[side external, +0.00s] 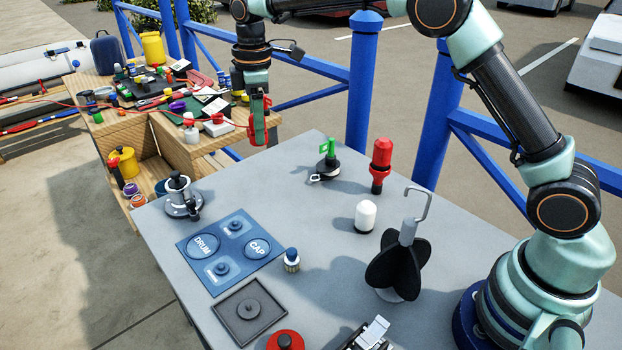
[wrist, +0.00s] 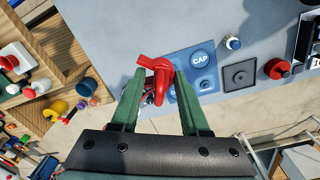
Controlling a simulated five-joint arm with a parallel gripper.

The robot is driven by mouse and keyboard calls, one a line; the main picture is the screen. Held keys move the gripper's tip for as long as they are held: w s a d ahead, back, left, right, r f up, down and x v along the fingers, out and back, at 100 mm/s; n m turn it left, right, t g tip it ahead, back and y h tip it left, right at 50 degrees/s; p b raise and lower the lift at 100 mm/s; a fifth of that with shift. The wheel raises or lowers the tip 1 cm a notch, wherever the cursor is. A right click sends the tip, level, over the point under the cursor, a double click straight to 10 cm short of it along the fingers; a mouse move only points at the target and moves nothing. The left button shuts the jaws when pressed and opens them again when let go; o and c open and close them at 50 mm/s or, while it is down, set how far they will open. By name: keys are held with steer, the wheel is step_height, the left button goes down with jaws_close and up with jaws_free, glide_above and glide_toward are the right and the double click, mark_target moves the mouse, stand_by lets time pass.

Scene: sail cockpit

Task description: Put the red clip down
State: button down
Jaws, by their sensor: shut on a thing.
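The red clip (wrist: 158,72) is held between the two green fingers of my gripper (wrist: 159,82) in the wrist view. The fingers press on it from both sides. In the side external view my gripper (side external: 259,132) points down, raised beyond the far left edge of the grey table (side external: 330,255). Only red parts of the clip (side external: 252,130) show there beside the fingers. The clip is in the air, apart from the table. In the wrist view it covers part of the blue mat (wrist: 203,83).
The blue mat with DRUM and CAP recesses (side external: 193,270) lies at the table's left. A silver-grey fitting (side external: 182,197), blue-capped bottle (side external: 292,261), white-topped piece (side external: 366,217), red bottle (side external: 380,165) and black finned object (side external: 393,265) stand around. A cluttered wooden bench (side external: 205,150) is behind. The table middle is mostly clear.

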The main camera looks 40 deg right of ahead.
mark_target(267, 210)
step_height(267, 210, down, 19)
steer(key=shift+r, duration=0.2)
stand_by(0.3)
steer(key=shift+f, duration=0.15)
steer(key=shift+c, duration=2)
jaws_free()
